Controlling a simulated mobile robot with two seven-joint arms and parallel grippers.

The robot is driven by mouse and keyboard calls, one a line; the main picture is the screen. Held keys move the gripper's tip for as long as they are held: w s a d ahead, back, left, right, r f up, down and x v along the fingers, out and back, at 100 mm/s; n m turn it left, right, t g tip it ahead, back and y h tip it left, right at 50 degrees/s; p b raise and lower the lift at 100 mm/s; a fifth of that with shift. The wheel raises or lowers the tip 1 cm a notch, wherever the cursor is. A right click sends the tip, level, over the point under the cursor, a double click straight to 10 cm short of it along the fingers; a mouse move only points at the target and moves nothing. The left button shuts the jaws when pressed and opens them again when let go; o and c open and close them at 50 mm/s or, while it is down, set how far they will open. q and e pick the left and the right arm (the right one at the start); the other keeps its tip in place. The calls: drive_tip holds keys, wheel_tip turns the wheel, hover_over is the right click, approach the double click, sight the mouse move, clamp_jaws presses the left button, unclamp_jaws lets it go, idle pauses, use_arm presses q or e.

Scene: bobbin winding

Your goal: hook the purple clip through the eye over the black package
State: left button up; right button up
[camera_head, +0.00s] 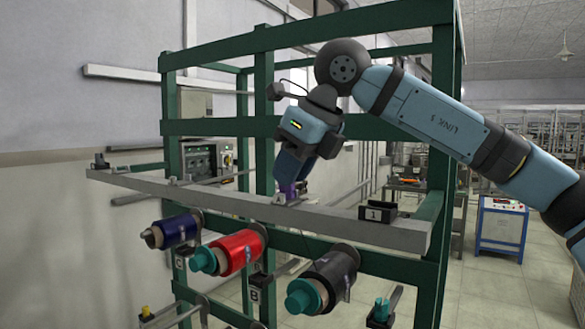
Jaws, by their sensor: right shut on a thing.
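My right gripper (289,181) reaches down from the upper right to the grey rail (225,199). It is shut on the purple clip (286,190), of which only a small part shows between the fingers and the rail. The black package (335,270), with a teal end piece, sits on the green frame below the rail, lower and to the right of the gripper. I cannot clearly make out the eye over it; a dark bracket marked 1 (378,213) stands on the rail to the right. My left gripper is out of view.
A red package (240,250) and a dark blue package (178,230) hang left of the black one. Green frame posts (442,120) and beams surround the arm. A small teal piece (381,310) is at the lower right.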

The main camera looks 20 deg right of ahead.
drive_tip(key=shift+s+d, duration=0.1)
drive_tip(key=shift+s+d, duration=0.1)
drive_tip(key=shift+s, duration=0.05)
drive_tip(key=shift+s+d+r+b, duration=0.1)
drive_tip(key=shift+s+d+b, duration=0.4)
drive_tip(key=shift+s+d, duration=0.3)
drive_tip(key=shift+s+d+r+b, duration=0.1)
drive_tip(key=shift+s+d+b, duration=0.4)
drive_tip(key=shift+s, duration=0.45)
drive_tip(key=r+p, duration=0.2)
drive_tip(key=r, duration=0.1)
drive_tip(key=r+p, duration=0.1)
drive_tip(key=shift+s+d+r, duration=0.35)
drive_tip(key=shift+s+r, duration=0.05)
drive_tip(key=shift+f, duration=0.1)
